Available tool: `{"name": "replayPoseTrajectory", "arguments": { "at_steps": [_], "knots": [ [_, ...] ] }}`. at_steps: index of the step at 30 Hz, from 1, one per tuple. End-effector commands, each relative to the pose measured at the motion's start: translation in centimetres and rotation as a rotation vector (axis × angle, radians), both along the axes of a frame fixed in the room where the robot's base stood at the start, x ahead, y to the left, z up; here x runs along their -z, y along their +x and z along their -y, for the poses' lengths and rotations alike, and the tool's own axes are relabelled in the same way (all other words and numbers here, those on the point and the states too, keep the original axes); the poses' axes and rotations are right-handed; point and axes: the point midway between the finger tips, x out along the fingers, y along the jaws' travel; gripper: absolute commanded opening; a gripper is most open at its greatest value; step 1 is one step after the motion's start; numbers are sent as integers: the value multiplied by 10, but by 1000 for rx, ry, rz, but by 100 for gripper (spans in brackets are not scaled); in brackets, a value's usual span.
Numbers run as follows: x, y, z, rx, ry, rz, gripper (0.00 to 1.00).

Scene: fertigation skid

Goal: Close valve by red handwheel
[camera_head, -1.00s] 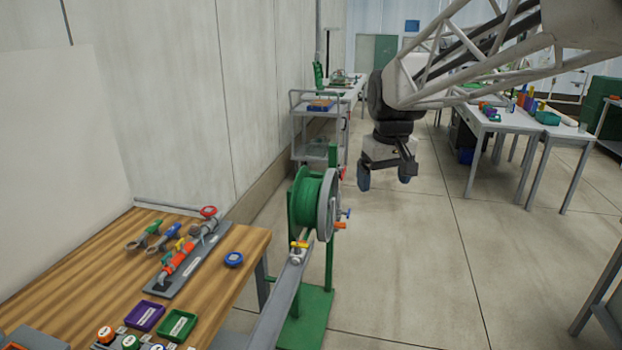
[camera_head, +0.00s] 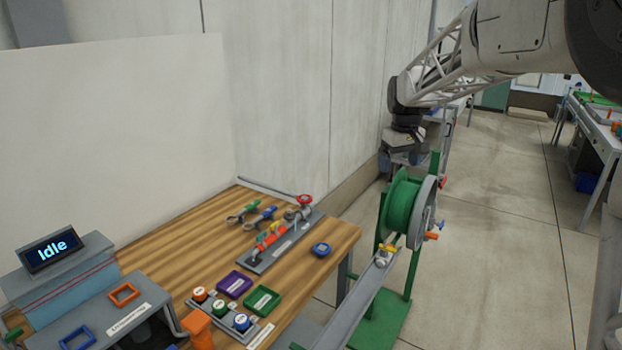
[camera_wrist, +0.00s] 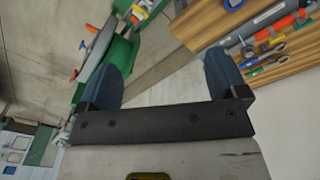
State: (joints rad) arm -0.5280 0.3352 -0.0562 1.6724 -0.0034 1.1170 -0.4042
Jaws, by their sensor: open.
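The red handwheel (camera_head: 304,199) sits on top of a grey valve (camera_head: 297,212) at the far right end of a pipe assembly on the wooden bench. The assembly's orange-red pipe (camera_head: 270,240) lies along a grey base plate (camera_head: 255,264). My gripper (camera_head: 400,168) is open and empty, in the air beyond the bench, behind the green reel and well apart from the handwheel. In the wrist view its two dark blue fingers (camera_wrist: 163,85) stand wide apart, with the orange-red pipe (camera_wrist: 280,32) at the upper right. I cannot make out the handwheel in that view.
A green hose reel (camera_head: 404,205) on a green stand is right of the wooden bench (camera_head: 190,262). A blue round item (camera_head: 321,249), a purple tray (camera_head: 234,284) and a green tray (camera_head: 262,300) lie near the pipe. A display box (camera_head: 51,250) reads "Idle".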

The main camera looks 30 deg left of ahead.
Motion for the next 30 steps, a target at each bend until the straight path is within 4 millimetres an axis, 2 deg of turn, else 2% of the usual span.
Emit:
{"name": "replayPoseTrajectory", "arguments": {
  "at_steps": [3, 14, 23, 30],
  "knots": [
    [13, 11, -35, -47, -6, -7, 91],
    [53, 33, -135, -183, -20, -25, 91],
    [94, 39, -220, -296, -33, -40, 91],
    [129, 36, -284, -383, -42, -49, 91]
  ]
}}
